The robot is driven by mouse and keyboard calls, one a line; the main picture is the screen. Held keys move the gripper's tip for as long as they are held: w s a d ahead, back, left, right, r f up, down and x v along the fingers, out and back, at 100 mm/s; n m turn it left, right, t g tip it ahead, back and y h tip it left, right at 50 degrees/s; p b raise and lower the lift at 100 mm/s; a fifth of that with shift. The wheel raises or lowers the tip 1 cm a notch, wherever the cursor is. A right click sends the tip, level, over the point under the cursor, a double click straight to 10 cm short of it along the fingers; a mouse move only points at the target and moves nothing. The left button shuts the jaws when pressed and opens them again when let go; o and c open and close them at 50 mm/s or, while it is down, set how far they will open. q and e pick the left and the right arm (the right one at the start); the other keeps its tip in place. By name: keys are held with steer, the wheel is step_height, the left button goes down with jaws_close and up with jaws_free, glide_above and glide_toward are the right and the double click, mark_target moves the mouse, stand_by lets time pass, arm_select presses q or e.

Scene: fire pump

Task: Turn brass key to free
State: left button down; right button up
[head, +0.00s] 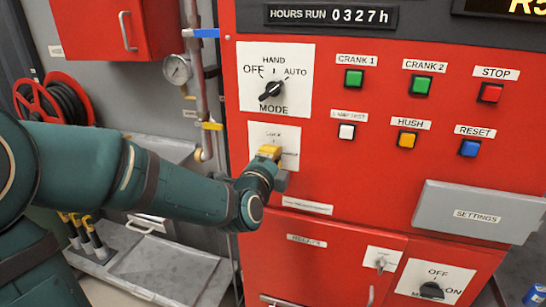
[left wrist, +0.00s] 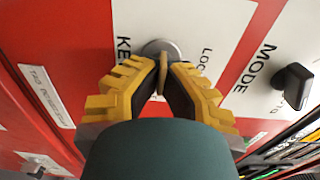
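The brass key (left wrist: 163,72) stands edge-on in a round silver lock (left wrist: 158,47) on a white plate, which reads LOCK and KEY in part. In the head view the lock plate (head: 262,133) is on the red panel below the MODE knob, and my left gripper hides the key there. My left gripper (head: 270,153) is at the plate. In the left wrist view its yellow fingertips with dark pads stand on both sides of the key and appear closed on it. My right gripper is not in view.
The MODE knob (head: 271,90) is just above the lock. Push buttons sit to the right, and a grey SETTINGS cover (head: 477,212) juts out lower right. A gauge (head: 177,69), pipe (head: 199,120) and hose reel (head: 52,103) are at left.

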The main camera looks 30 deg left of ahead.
arm_select(q)
steer(key=shift+r, duration=0.1)
steer(key=c, duration=1.2)
jaws_free()
steer(key=shift+o, duration=0.2)
steer(key=shift+n, duration=0.3)
